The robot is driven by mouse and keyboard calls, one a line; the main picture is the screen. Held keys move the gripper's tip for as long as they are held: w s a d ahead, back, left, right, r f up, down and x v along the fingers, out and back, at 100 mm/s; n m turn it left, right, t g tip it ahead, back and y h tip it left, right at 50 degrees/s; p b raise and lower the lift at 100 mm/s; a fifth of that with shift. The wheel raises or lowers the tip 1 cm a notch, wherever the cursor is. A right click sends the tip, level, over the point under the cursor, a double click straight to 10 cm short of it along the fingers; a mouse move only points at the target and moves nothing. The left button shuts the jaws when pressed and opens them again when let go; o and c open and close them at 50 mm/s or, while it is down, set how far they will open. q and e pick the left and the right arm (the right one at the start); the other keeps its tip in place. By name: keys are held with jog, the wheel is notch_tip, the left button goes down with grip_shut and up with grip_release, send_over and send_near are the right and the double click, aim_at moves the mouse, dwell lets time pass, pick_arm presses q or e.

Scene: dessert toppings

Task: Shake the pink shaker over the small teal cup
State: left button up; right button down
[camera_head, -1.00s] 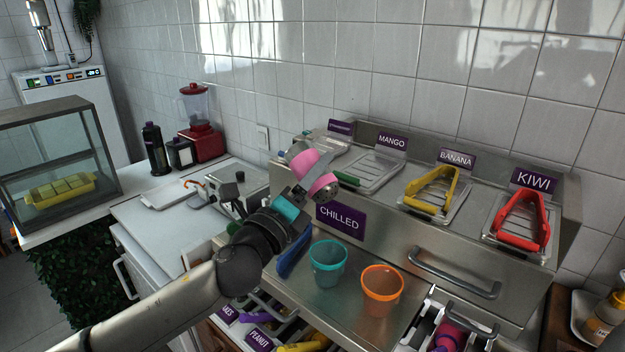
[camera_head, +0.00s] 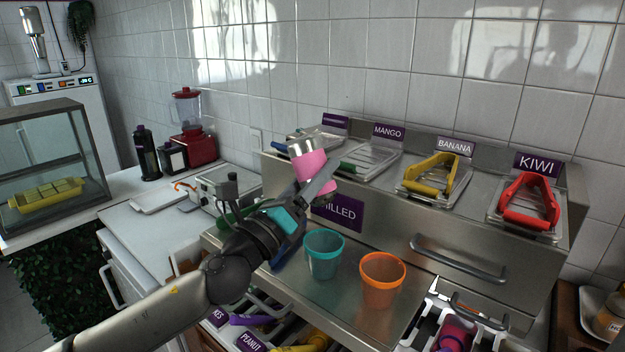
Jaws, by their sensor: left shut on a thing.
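My left gripper (camera_head: 312,188) is shut on the pink shaker (camera_head: 311,165), which has a silver end pointing up and to the left. The shaker is held in the air just above and behind the small teal cup (camera_head: 323,262). The cup stands upright on the steel counter. The fingers and wrist hide part of the shaker's lower side. My right gripper is not in view.
An orange cup (camera_head: 382,283) stands right of the teal cup. Behind are topping trays with yellow tongs (camera_head: 436,172) and red tongs (camera_head: 530,201). A steel handle (camera_head: 455,256) sticks out at right. Open drawers with purple and yellow items lie below.

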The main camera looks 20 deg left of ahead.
aim_at(315, 147)
pick_arm(q)
jog(key=shift+d+f+m+b, duration=0.1)
jog(key=shift+f+m+b, duration=0.3)
jog(key=shift+m+b, duration=0.25)
notch_tip(315, 147, up, 8)
jog(key=p, duration=0.8)
jog(key=shift+f, duration=0.15)
notch_tip(315, 147, down, 7)
jog(key=b, duration=0.6)
jog(key=shift+f+b, duration=0.2)
jog(key=shift+b, duration=0.2)
notch_tip(315, 147, up, 8)
jog(key=p, duration=0.7)
jog(key=shift+s+f, duration=0.1)
jog(key=shift+f, duration=0.1)
jog(key=shift+f, duration=0.1)
